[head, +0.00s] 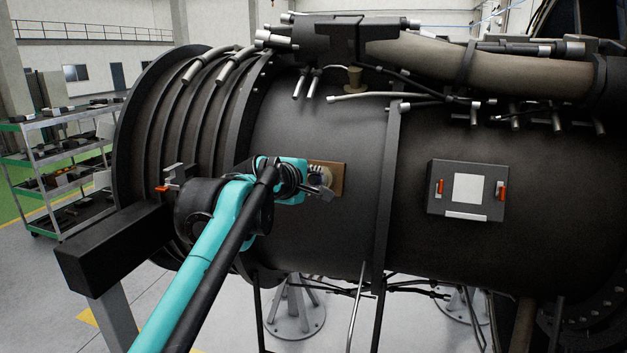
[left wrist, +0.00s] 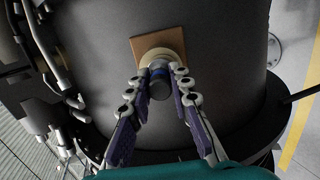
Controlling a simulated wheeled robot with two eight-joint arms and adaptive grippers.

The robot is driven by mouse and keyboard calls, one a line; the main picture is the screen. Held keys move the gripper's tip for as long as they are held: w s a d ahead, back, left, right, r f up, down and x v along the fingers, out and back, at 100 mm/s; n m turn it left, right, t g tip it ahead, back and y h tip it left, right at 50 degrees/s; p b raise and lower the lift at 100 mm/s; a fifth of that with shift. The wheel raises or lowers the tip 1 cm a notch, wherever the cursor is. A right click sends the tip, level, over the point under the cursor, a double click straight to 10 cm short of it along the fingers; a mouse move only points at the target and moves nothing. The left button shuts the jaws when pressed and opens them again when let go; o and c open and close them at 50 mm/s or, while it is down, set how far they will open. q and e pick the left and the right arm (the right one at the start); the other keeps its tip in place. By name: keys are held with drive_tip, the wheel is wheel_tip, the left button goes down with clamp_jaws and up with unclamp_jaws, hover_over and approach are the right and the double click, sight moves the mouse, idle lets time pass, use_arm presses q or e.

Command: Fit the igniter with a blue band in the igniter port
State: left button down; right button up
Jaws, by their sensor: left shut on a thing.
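The igniter is a dark cylinder with a blue band (left wrist: 158,73), seen in the left wrist view. My left gripper (left wrist: 159,76) is shut on it, one finger on each side. The igniter's far end meets the pale round igniter port (left wrist: 158,56), on a square copper-brown plate (left wrist: 174,41). I cannot tell how deep it sits in the port. In the head view the brown plate (head: 340,177) is on the dark engine casing, with my left gripper (head: 318,181) right in front of it. The igniter is mostly hidden there. My right gripper is not in view.
A black box (head: 467,189) with a white panel and orange-red latches is on the casing to the right. Pipes and a duct (head: 480,66) run along the top. A black beam (head: 115,245) is at lower left. A shelf cart (head: 66,165) stands far left.

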use_arm(q)
drive_tip(key=c, duration=1.3)
unclamp_jaws()
drive_tip(key=v, duration=1.2)
drive_tip(key=s+a+f+m+g+y+b, duration=0.2)
drive_tip(key=s+a+f+m+b, duration=0.2)
drive_tip(key=f, duration=2.1)
drive_tip(key=s+a+f+m+g+y+b, duration=0.1)
drive_tip(key=s+a+f+m+b, duration=0.4)
drive_tip(key=s+f+b, duration=0.6)
drive_tip(key=s+a+f+m+g+y+b, duration=0.2)
drive_tip(key=s+a+f+m+b, duration=0.2)
drive_tip(key=f+b, duration=1.7)
drive_tip(key=s+a+f, duration=0.1)
drive_tip(key=s+f, duration=0.1)
drive_tip(key=f, duration=0.8)
drive_tip(key=s+a+f, duration=0.1)
drive_tip(key=s+f, duration=0.1)
drive_tip(key=f, duration=0.8)
drive_tip(key=shift+m+g+y, duration=0.3)
